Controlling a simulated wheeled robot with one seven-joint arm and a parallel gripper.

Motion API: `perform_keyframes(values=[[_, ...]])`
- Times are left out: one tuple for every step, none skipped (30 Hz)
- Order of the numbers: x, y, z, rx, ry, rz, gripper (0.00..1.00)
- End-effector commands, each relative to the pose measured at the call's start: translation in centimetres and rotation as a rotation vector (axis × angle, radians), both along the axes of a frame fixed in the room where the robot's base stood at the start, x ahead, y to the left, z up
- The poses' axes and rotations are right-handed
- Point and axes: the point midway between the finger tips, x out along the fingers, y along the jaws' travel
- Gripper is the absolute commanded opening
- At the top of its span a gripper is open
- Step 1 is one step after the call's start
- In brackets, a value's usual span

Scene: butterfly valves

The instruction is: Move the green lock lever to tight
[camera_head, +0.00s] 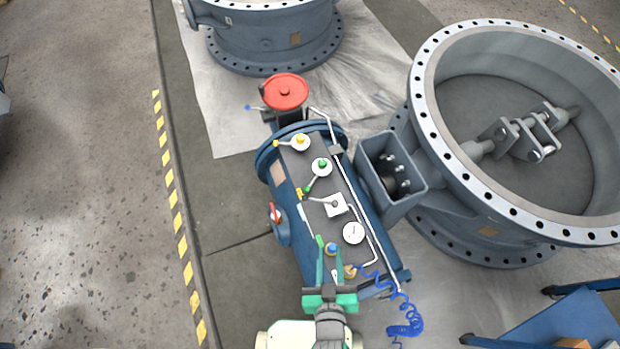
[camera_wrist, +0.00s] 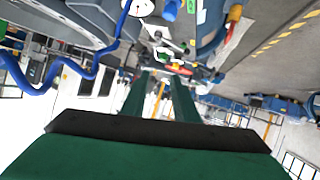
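The green lock lever (camera_head: 309,187) is a thin arm with a green tip. It runs down and left from a white round plate with a green centre knob (camera_head: 322,164), on top of the blue valve actuator (camera_head: 285,185). My gripper (camera_head: 332,257) has green fingers and is at the near end of the actuator, well below the lever in the picture and apart from it. In the wrist view the two fingers (camera_wrist: 162,75) stand apart with an empty gap between them.
A yellow-knobbed lever (camera_head: 300,142), a white square plate with a lever (camera_head: 337,205) and a gauge (camera_head: 353,233) share the panel. A red handwheel (camera_head: 286,92) is at the far end. A coiled blue hose (camera_head: 405,322) hangs at the right. Open floor lies left.

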Motion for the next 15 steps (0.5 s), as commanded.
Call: perform_keyframes(values=[[1.5, -0.8, -1.0, -0.02, 0.015, -0.005, 0.27], [2.3, -1.4, -1.8, -0.034, 0.031, -0.011, 0.27], [3.3, -2.1, -2.6, -0.05, 0.049, -0.02, 0.27], [4.1, -2.7, -3.2, -0.06, 0.063, -0.028, 0.27], [4.9, -3.2, -3.8, -0.071, 0.078, -0.036, 0.27], [5.9, -4.0, -4.5, -0.087, 0.096, -0.049, 0.27], [6.7, -4.5, -5.0, -0.098, 0.109, -0.059, 0.27], [7.5, -5.0, -5.4, -0.105, 0.123, -0.069, 0.27], [8.6, -5.8, -6.0, -0.117, 0.142, -0.088, 0.27], [9.3, -6.4, -6.4, -0.125, 0.155, -0.101, 0.27], [10.1, -6.9, -6.8, -0.131, 0.169, -0.115, 0.27], [11.1, -7.7, -7.2, -0.139, 0.187, -0.136, 0.27], [11.9, -8.2, -7.5, -0.146, 0.2, -0.152, 0.27], [12.7, -8.7, -7.8, -0.151, 0.213, -0.168, 0.27], [13.7, -9.3, -8.1, -0.155, 0.231, -0.189, 0.27]])
